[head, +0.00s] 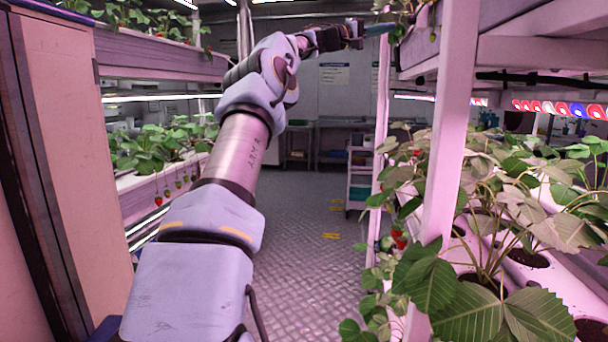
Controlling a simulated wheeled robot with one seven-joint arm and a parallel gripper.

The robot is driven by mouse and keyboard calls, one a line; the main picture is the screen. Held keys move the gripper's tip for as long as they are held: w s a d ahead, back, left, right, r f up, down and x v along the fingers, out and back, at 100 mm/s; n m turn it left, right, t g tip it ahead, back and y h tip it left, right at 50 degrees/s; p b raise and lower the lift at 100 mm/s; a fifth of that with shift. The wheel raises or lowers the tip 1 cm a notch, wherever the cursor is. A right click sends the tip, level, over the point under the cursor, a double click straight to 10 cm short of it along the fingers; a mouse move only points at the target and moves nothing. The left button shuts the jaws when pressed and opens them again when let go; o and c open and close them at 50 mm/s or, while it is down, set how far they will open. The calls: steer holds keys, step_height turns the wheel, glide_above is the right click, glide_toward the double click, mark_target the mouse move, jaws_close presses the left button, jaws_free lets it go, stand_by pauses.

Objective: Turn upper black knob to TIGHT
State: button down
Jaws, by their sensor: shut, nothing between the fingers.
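My gripper (378,29) is at the top centre of the head view, at the end of my raised arm. Its fingers point right and look shut, with nothing seen between them. The fingertips are close in the picture to the upper part of the right rack (455,125). I cannot tell whether they touch it. No black knob and no TIGHT mark can be made out in this view.
Leafy strawberry plants (500,235) in white channels fill the right rack. A left rack (150,200) holds more plants with hanging berries. A small shelf cart (360,180) stands farther back.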

mark_target(412, 19)
steer(key=shift+a, duration=0.5)
steer(key=shift+r, duration=0.1)
steer(key=shift+s+d+r+p, duration=0.3)
steer(key=shift+d+r+p, duration=0.05)
steer(key=shift+d+p, duration=0.6)
steer(key=shift+s+d+r+p, duration=0.3)
steer(key=shift+s+d+p, duration=0.05)
steer(key=shift+d+p, duration=0.55)
steer(key=shift+s+d+r+p, duration=0.35)
steer(key=shift+d+p, duration=0.5)
steer(key=shift+d, duration=0.15)
steer(key=shift+w+p, duration=0.3)
steer(key=shift+p, duration=0.05)
steer(key=shift+w+f+b, duration=0.15)
steer(key=shift+f+b, duration=0.35)
steer(key=shift+b, duration=0.65)
